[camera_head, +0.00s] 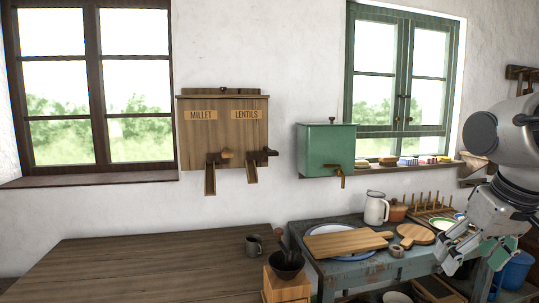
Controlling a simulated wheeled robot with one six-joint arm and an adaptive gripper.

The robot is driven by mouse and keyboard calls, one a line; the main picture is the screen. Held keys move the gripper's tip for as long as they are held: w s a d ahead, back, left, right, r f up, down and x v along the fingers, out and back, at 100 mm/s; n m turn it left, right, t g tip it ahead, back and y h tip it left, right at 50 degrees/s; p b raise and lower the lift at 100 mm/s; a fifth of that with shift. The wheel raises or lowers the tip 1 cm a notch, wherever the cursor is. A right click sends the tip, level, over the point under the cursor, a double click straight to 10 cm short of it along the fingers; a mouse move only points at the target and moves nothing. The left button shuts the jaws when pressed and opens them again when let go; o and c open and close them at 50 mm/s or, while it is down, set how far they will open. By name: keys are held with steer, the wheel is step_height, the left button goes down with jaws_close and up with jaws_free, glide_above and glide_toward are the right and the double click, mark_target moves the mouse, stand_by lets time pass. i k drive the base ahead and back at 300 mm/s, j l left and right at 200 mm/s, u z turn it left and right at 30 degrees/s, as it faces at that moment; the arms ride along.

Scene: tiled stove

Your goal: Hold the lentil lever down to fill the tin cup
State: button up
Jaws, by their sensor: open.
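A wooden wall dispenser (222,132) hangs between the windows, labelled MILLET on the left and LENTILS on the right. The lentil lever (267,153) sticks out at its lower right, above the right chute (252,173). The millet lever (226,154) is beside it, above the left chute (210,180). A small grey tin cup (253,244) stands upright on the brown wooden table, below the dispenser and apart from the chutes. Its inside is not visible. My gripper (466,258) is open and empty at the far right, well away from lever and cup.
A dark bowl-topped grinder (286,268) stands just right of the cup. A blue worktable (353,268) holds boards, a white jug (376,208) and a peg rack (431,206). A green tank (326,150) hangs above. The brown table (150,268) is mostly clear on the left.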

mark_target(269, 152)
steer(key=u, duration=1.5)
steer(key=i+l, duration=0.1)
steer(key=l, duration=0.95)
steer(key=i+l, duration=0.15)
steer(key=l, duration=0.35)
steer(key=i+l, duration=0.1)
steer(key=l, duration=0.4)
